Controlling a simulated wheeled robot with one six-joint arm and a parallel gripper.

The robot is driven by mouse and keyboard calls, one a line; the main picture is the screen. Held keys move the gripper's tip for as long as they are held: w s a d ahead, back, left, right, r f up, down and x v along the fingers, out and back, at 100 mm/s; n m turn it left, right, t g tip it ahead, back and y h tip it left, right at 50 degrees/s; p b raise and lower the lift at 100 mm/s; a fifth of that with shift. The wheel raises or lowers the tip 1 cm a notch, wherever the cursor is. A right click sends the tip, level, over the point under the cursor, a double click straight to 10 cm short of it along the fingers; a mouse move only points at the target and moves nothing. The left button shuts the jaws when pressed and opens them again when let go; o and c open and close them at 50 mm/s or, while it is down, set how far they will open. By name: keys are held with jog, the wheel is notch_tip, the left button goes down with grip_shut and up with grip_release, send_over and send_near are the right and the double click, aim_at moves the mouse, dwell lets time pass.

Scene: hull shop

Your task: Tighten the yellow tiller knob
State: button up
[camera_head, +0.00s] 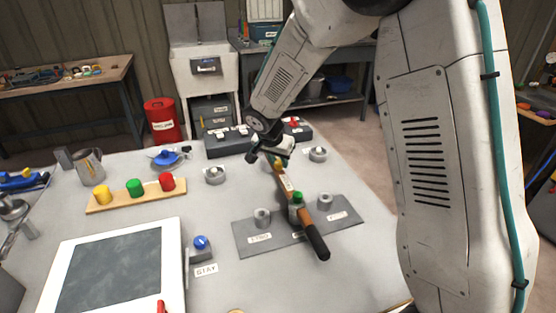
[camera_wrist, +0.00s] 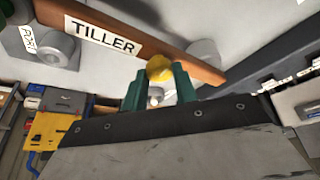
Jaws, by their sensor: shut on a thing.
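The yellow tiller knob (camera_wrist: 159,68) sits at the edge of the wooden tiller (camera_wrist: 190,66), which carries a white TILLER label in the wrist view. My gripper's green fingers (camera_wrist: 158,86) are on both sides of the knob and shut on it. In the head view my gripper (camera_head: 275,158) is at the far end of the tiller (camera_head: 285,182), and the knob is mostly hidden there. The tiller slants toward me and ends in a black grip (camera_head: 315,240). A green knob (camera_head: 297,197) stands on its middle, over a grey plate (camera_head: 280,235).
Grey cylinders (camera_head: 262,217) stand on the plate beside the tiller. A blue STAY knob (camera_head: 200,243) and a white-framed panel (camera_head: 115,268) are at front left. A wooden strip with yellow, green and red knobs (camera_head: 135,195) lies behind. Dark boxes (camera_head: 228,139) stand at the back.

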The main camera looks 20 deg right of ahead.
dwell(0.4)
jog(key=o, duration=1)
jog(key=shift+c, duration=0.2)
jog(key=v, duration=0.7)
jog(key=shift+r, duration=0.35)
jog(key=shift+s+a, duration=0.1)
jog(key=shift+a, duration=0.05)
